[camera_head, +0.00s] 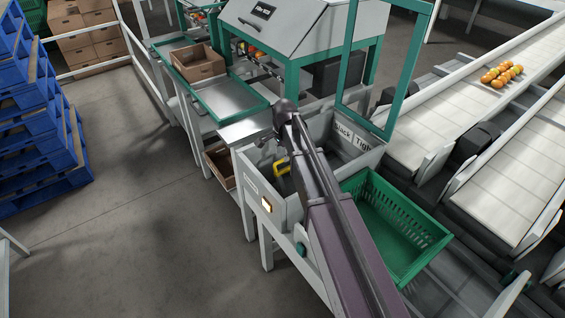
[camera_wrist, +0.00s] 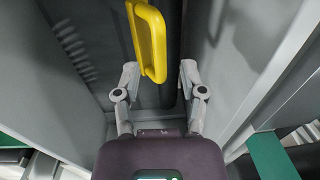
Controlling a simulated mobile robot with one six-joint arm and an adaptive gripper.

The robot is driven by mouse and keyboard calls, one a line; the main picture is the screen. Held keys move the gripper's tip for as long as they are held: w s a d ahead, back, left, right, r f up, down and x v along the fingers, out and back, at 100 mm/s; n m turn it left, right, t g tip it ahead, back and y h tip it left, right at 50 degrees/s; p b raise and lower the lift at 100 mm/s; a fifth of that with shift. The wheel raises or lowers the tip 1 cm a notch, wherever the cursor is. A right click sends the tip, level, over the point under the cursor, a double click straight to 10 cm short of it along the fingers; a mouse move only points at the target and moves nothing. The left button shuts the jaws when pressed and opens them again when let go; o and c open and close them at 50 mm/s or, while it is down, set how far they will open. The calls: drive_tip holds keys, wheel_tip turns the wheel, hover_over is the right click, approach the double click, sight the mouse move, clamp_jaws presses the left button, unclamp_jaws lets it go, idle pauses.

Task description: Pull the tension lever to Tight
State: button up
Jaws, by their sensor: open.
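The labels Slack (camera_head: 343,132) and Tight (camera_head: 363,143) are on the housing's far wall, to the right of the handle. In the wrist view the yellow handle (camera_wrist: 149,40) rises ahead of my gripper (camera_wrist: 160,75). Its lower end lies between the two spread fingers, with a gap on each side. My gripper is open and holds nothing. In the head view my arm hides the fingers.
Grey housing walls stand close on both sides in the wrist view, with a dark bar (camera_wrist: 173,75) behind the handle. A green crate (camera_head: 411,226) sits right of the housing. A conveyor (camera_head: 440,112) carries oranges-coloured tomatoes (camera_head: 501,74). Blue pallets (camera_head: 42,130) stand left; floor between is clear.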

drive_tip(key=shift+w+f+b, duration=0.1)
drive_tip(key=shift+f+b, duration=0.8)
drive_tip(key=shift+f, duration=0.25)
clamp_jaws()
